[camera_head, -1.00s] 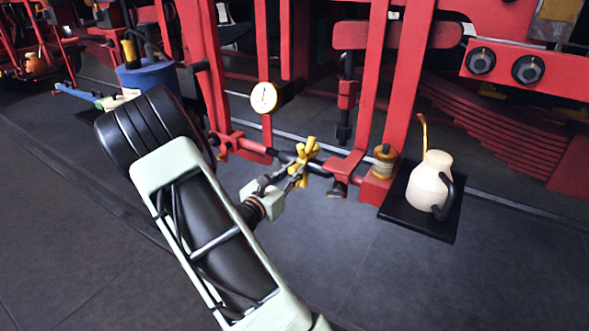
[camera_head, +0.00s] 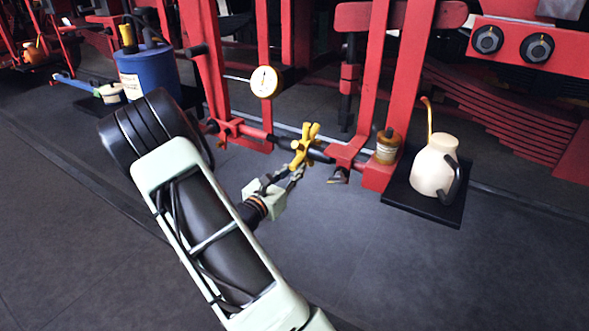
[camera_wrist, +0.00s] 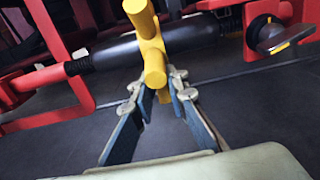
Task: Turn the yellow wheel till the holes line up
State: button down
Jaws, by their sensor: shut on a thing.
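The yellow wheel (camera_head: 306,144), a hub with stubby spokes, sits on a dark horizontal rod (camera_head: 322,155) between two red brackets. It also shows at the top middle of the wrist view (camera_wrist: 150,45). My gripper (camera_head: 294,177) reaches it from below. In the wrist view my gripper (camera_wrist: 166,88) has its two blue-grey fingers closed around a lower spoke. The right red bracket (camera_head: 349,153) shows a round opening in the wrist view (camera_wrist: 264,27). I cannot tell whether its holes line up.
A white dial gauge (camera_head: 265,82) stands above the wheel. At right, a cream oil can (camera_head: 434,168) stands on a black tray (camera_head: 450,212), beside an amber jar (camera_head: 388,146). A blue container (camera_head: 149,76) stands at back left. The floor in front is clear.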

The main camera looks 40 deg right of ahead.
jog(key=f, duration=0.1)
jog(key=d+b, duration=0.1)
jog(key=f+b, duration=0.1)
jog(key=shift+w+d+f, duration=0.25)
jog(key=shift+w+f, duration=0.05)
jog(key=shift+f, duration=0.05)
dwell(0.3)
jog(key=shift+w+d+f+b, duration=0.15)
jog(key=shift+d+f+b, duration=0.25)
jog(key=shift+f+b, duration=0.15)
jog(key=c, duration=1.8)
grip_release()
jog(key=shift+a, duration=0.1)
